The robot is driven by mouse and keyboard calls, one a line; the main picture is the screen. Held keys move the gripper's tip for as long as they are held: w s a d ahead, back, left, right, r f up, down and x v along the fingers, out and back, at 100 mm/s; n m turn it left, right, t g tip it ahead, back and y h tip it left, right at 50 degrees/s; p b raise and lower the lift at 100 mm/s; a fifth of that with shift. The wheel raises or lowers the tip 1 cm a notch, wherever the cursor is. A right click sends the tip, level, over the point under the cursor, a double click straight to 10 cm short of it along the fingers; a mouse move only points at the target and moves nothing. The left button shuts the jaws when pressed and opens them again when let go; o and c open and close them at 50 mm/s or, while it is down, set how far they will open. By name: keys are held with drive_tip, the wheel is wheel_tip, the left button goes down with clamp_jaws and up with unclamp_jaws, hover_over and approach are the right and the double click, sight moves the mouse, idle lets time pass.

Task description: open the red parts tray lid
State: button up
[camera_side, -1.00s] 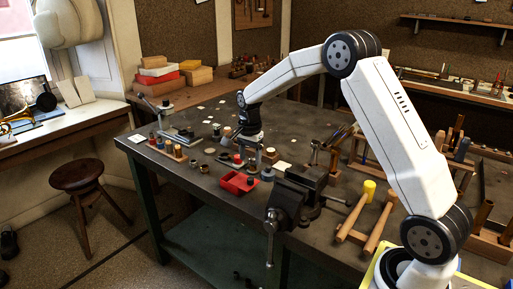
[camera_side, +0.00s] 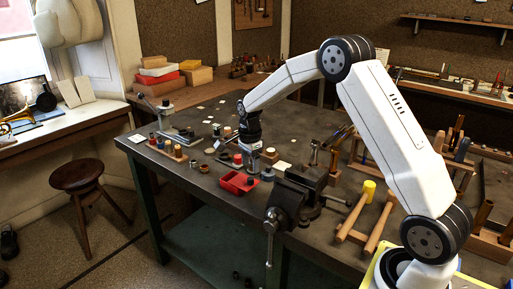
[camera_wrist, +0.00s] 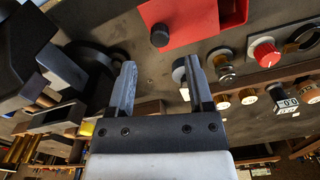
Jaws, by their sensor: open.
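The red parts tray (camera_side: 238,182) sits on the dark bench near its front edge, left of the vise. It also shows at the top of the wrist view (camera_wrist: 205,40), partly cut off by the frame. A small round black knob (camera_wrist: 159,35) shows against its red edge in that view; I cannot tell whether it is fixed to the tray or a lid. My gripper (camera_wrist: 159,76) is open, its two fingers apart with nothing held between them. In the side view my gripper (camera_side: 253,163) points down just behind and right of the tray; its fingertips are hard to make out.
The black vise (camera_side: 293,200) stands right of the tray. A red-topped piece (camera_wrist: 265,52) and several small cylindrical parts lie near the gripper in the wrist view. A yellow-headed mallet (camera_side: 369,187) rests farther right. Bare bench (camera_side: 200,180) shows left of the tray.

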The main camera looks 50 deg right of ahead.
sight(251, 178)
drive_tip(key=shift+f, duration=2.75)
clamp_jaws()
